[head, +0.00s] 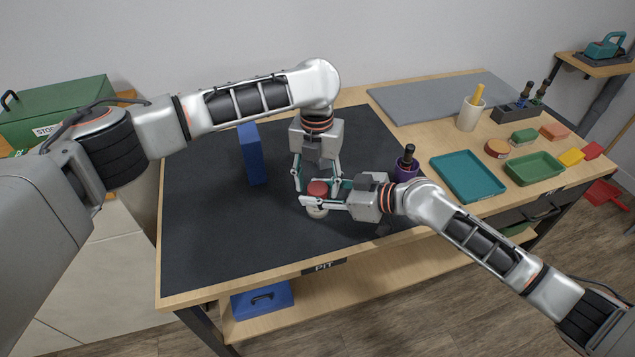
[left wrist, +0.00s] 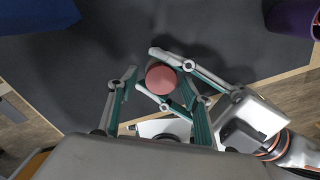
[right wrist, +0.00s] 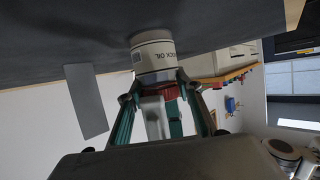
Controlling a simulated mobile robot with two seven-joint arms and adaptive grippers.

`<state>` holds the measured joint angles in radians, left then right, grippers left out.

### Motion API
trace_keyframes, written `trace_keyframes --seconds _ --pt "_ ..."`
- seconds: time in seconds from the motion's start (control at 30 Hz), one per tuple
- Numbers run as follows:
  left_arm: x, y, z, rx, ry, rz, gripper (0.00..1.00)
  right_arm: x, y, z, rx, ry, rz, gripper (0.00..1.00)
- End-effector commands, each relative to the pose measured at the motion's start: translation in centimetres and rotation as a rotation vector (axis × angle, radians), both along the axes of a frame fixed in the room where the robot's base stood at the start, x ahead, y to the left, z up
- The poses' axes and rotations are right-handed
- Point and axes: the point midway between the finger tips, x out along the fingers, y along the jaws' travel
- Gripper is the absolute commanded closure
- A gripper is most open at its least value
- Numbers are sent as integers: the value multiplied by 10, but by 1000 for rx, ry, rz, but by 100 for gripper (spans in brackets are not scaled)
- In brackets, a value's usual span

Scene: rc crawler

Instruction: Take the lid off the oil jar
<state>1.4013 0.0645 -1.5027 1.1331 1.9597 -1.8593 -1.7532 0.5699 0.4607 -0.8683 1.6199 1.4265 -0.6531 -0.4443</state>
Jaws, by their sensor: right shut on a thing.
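The oil jar (head: 316,212) is a short white jar on the black mat, partly hidden by my right gripper's fingers. Its side lettering shows in the right wrist view (right wrist: 153,56). The red lid (head: 317,188) sits at the jar's top; in the right wrist view the lid (right wrist: 172,91) appears against the jar, with no clear gap. My left gripper (head: 316,180) points down above the jar, fingers open and apart, either side of the lid.
A blue block (head: 251,154) stands on the mat to the left. A purple cup (head: 406,171) with a dark-handled tool stands close to the right. Teal (head: 468,175) and green (head: 535,168) trays lie farther right.

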Motion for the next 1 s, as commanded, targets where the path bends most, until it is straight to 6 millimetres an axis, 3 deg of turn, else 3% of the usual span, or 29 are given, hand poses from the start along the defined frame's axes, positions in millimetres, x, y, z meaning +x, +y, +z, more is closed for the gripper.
trace_keyframes --seconds 0.3,0.6,0.77,1.0 --pt "0 -1 3 -2 1 -2 51 -2 -1 -4 -6 5 1 100" --pt "0 -1 37 -2 -1 -3 51 -2 -1 -5 -6 5 1 100" --pt "0 -1 46 -1 0 -11 53 -2 -1 -5 -6 5 1 100" --pt "0 -1 60 0 0 -247 53 -2 -1 -5 -7 6 1 100"
